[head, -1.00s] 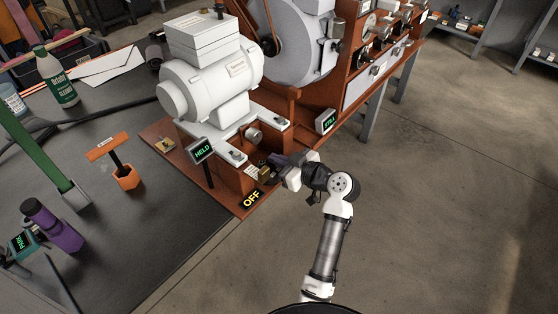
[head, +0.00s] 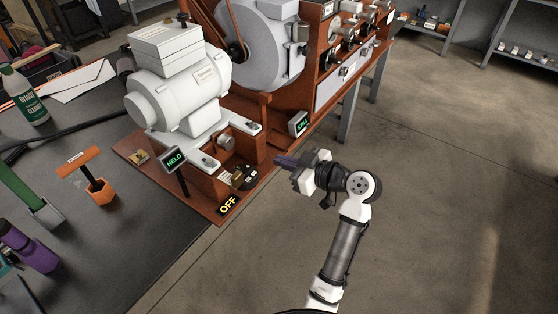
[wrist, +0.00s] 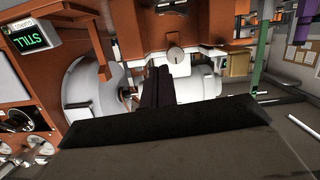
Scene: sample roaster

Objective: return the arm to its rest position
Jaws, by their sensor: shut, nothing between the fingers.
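My gripper (head: 282,160) is at the end of my white and dark arm, right of the roaster's orange base in the head view. Its dark fingers point left toward the base near the brass-coloured padlock-like part and the OFF label (head: 228,205). The fingers are together with nothing between them. In the wrist view the closed fingers (wrist: 158,82) stand in the middle, in front of the white motor (wrist: 200,85). In the head view a clear strip of floor shows between much of my arm and the base.
The white motor (head: 185,95) and the big grey drum (head: 262,45) stand left of and behind my gripper. A HELD display (head: 174,160) and a STILL display (head: 299,124) face me. The floor (head: 430,190) to the right is open.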

